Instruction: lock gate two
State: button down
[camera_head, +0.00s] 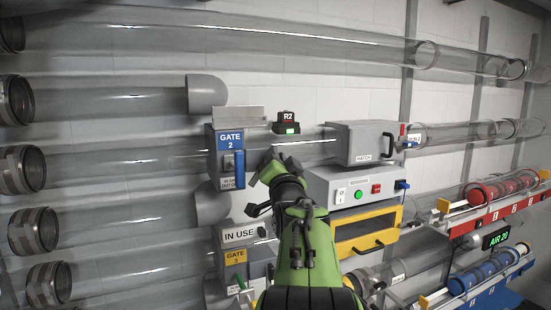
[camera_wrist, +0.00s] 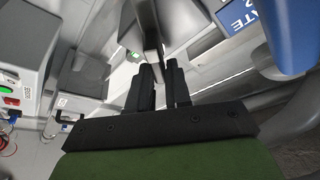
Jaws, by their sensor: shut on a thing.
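Gate two is a grey box (camera_head: 212,160) on a clear tube, with a blue "GATE 2" label (camera_head: 231,141) and an upright blue handle (camera_head: 239,163). A flat grey plate (camera_head: 238,113) stands out of its top. My gripper (camera_head: 266,165) is just right of the box in the head view. In the wrist view my gripper (camera_wrist: 158,82) is shut on a thin grey plate-like part (camera_wrist: 146,30). Which part of the gate this is, I cannot tell. The blue label (camera_wrist: 238,16) and blue handle (camera_wrist: 293,32) show at upper right there, apart from the fingers.
An R2 lamp box (camera_head: 288,123) shows green. A grey hatch box (camera_head: 361,145) stands to the right, above a switch panel (camera_head: 350,188) and yellow drawer (camera_head: 367,232). Below is gate three (camera_head: 234,262) with an "IN USE" sign (camera_head: 241,235). Clear tubes fill the left.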

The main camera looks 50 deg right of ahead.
jog(key=shift+s+d+f+m+g+y, duration=0.15)
jog(key=shift+m+g, duration=0.6)
jog(key=shift+m, duration=1.2)
jog(key=shift+w+f+m+g+y, duration=0.1)
jog(key=shift+f+m+g, duration=0.4)
jog(key=shift+m, duration=1.4)
jog(key=shift+s+d+m+g+y, duration=0.15)
jog(key=shift+m+g, duration=0.8)
jog(key=shift+m, duration=1)
jog(key=shift+w+a, duration=0.1)
jog(key=c, duration=1.1)
grip_release()
jog(key=shift+c, duration=0.2)
jog(key=b+v, duration=0.4)
jog(key=v, duration=1.1)
jog(key=shift+s+a, duration=0.2)
jog(key=shift+a, duration=0.1)
